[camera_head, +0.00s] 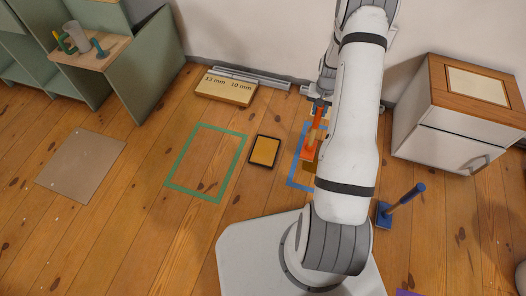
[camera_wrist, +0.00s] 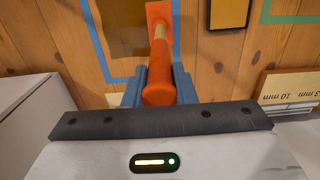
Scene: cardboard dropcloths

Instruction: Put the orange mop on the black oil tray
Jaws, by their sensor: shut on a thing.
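The orange mop (camera_head: 307,152) shows partly beside my arm in the head view, with its flat orange head toward the camera. In the wrist view, the mop (camera_wrist: 160,85) has an orange grip, a short wooden stretch and an orange head. My gripper (camera_wrist: 158,90) has blue fingers shut on the orange grip. The black oil tray (camera_head: 264,151), black-rimmed with a yellow-brown inside, lies on the floor left of the mop. Part of the tray (camera_wrist: 210,14) shows at the top of the wrist view. I cannot tell how high the mop head is above the floor.
A blue tape outline (camera_head: 292,180) surrounds a brown piece (camera_wrist: 120,22), partly hidden by my arm. A green tape outline (camera_head: 176,187) is left of the tray. A cardboard sheet (camera_head: 80,168) lies at left. A cabinet (camera_head: 440,138) stands at right.

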